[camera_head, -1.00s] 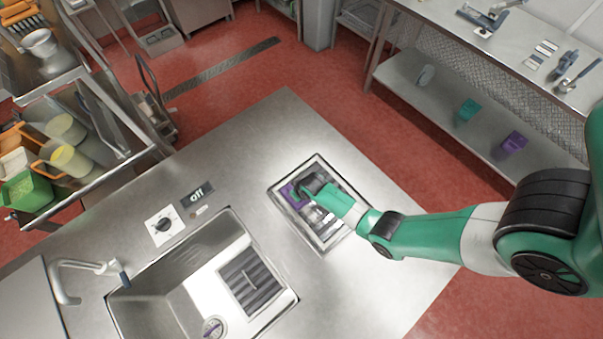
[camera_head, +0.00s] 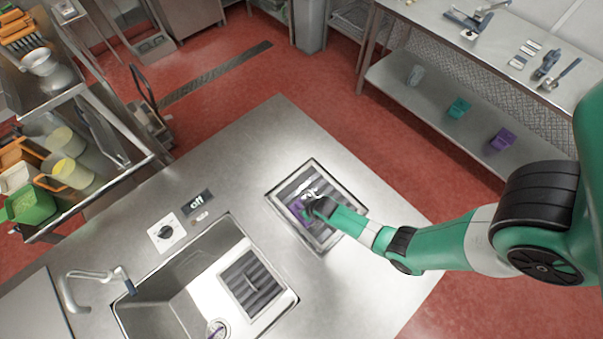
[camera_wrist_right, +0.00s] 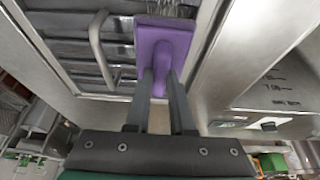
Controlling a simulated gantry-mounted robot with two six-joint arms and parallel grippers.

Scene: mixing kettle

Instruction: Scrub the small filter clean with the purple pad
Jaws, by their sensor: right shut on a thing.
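A slatted grey metal filter (camera_head: 300,187) lies in a metal-framed tray (camera_head: 345,235) on the counter. The wrist view shows its slats (camera_wrist_right: 75,50) and a bent wire handle (camera_wrist_right: 97,50). My right gripper (camera_head: 312,207) is over the left part of the filter. In the wrist view its two fingers (camera_wrist_right: 160,85) are shut on the grip of the purple pad (camera_wrist_right: 162,45). The pad (camera_head: 297,207) is at the filter's left side and appears to rest on it; contact is hard to confirm. A second slatted filter (camera_head: 251,284) lies in the sink. My left gripper is not in view.
The sink (camera_head: 165,295) with a faucet (camera_head: 95,277) is left of the tray. The counter around the tray is clear. A shelf unit (camera_head: 450,105) stands at the back right.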

